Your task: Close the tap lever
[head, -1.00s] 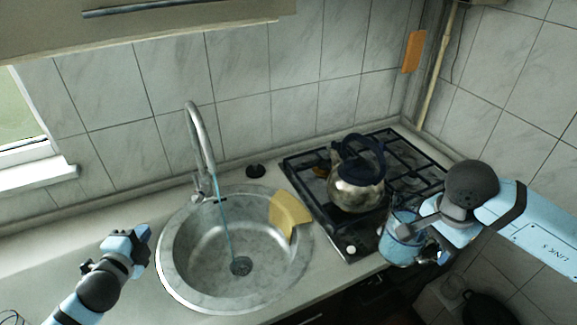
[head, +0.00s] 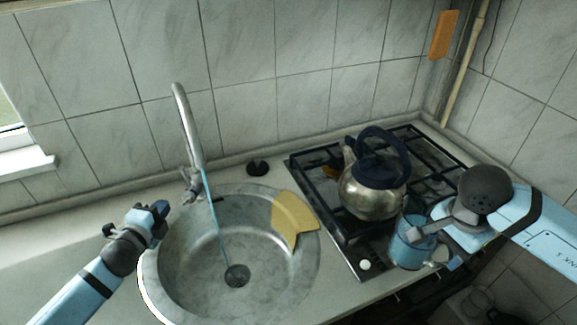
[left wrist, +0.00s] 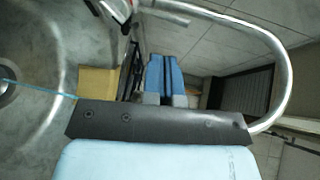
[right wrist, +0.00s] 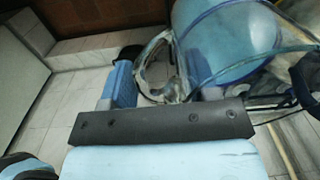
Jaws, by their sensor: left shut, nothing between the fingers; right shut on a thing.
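The curved metal tap (head: 184,120) stands behind the sink, and a thin blue stream of water (head: 216,225) runs from its spout to the drain. The tap's base and lever area (head: 191,188) is small and partly hard to make out. My left gripper (head: 160,212) is shut and empty, just left of the tap base, over the sink's left rim and apart from the tap. The left wrist view shows the tap's spout (left wrist: 280,60) arching past the closed fingers (left wrist: 165,78). My right gripper (head: 438,245) is shut on the handle of a blue mug (head: 408,250).
The round sink (head: 160,285) has a yellow cloth (head: 294,220) over its right rim. A steel kettle (head: 372,192) stands on the hob (head: 325,215), close to the mug. A black stopper (head: 258,168) lies behind the sink. The counter left of the sink is clear.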

